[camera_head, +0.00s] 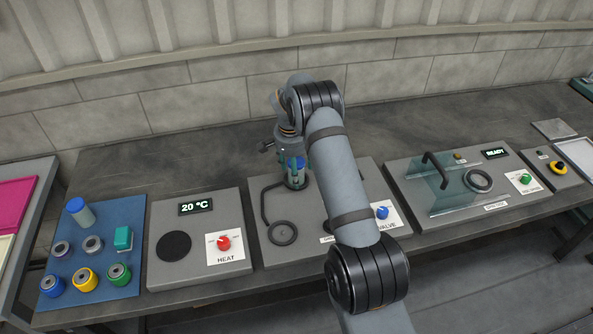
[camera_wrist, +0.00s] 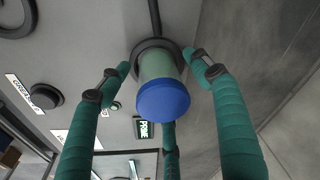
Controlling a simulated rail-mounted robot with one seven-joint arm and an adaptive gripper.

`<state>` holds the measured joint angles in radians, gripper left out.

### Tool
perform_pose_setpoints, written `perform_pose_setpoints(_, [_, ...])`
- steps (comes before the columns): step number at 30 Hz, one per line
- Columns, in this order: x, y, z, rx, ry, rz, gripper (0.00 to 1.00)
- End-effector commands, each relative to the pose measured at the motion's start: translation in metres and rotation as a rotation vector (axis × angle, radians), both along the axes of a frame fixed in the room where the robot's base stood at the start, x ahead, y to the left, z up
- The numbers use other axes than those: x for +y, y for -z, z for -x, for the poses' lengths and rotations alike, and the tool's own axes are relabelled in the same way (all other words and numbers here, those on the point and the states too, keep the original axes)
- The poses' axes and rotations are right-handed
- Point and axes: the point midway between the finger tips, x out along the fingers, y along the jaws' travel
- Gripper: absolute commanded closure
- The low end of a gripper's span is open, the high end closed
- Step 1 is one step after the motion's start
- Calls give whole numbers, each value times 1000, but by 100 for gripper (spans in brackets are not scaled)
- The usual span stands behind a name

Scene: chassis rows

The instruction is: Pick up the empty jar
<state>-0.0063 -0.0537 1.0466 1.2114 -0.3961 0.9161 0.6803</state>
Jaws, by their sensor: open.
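A jar with a blue lid (camera_wrist: 163,101) and a pale greenish body stands at a dark round ring in the wrist view. It also shows in the head view, where its blue lid (camera_head: 296,163) is partly covered by my fingers. My gripper (camera_wrist: 160,82) is open, with its green fingers spread around the jar. I cannot tell whether any finger touches it. In the head view my gripper (camera_head: 293,176) is at the back of the middle panel. A second blue-capped jar (camera_head: 81,213) stands on the blue mat at the left. Neither jar's contents can be made out.
The blue mat (camera_head: 105,254) also holds several coloured ring-topped pieces and a green block (camera_head: 123,238). The heat panel (camera_head: 170,205) reads 20 °C. The middle panel has a blue valve knob (camera_head: 382,212). A clear-covered machine (camera_head: 450,188) reading READY stands to the right.

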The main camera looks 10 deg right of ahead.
Motion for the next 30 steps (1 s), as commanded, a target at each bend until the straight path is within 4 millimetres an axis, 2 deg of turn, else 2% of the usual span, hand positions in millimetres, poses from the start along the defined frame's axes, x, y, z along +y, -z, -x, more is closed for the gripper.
perform_pose_setpoints(24, [0,0,0,1,0,1,82])
perform_pose_setpoints(30, [0,0,0,1,0,1,82])
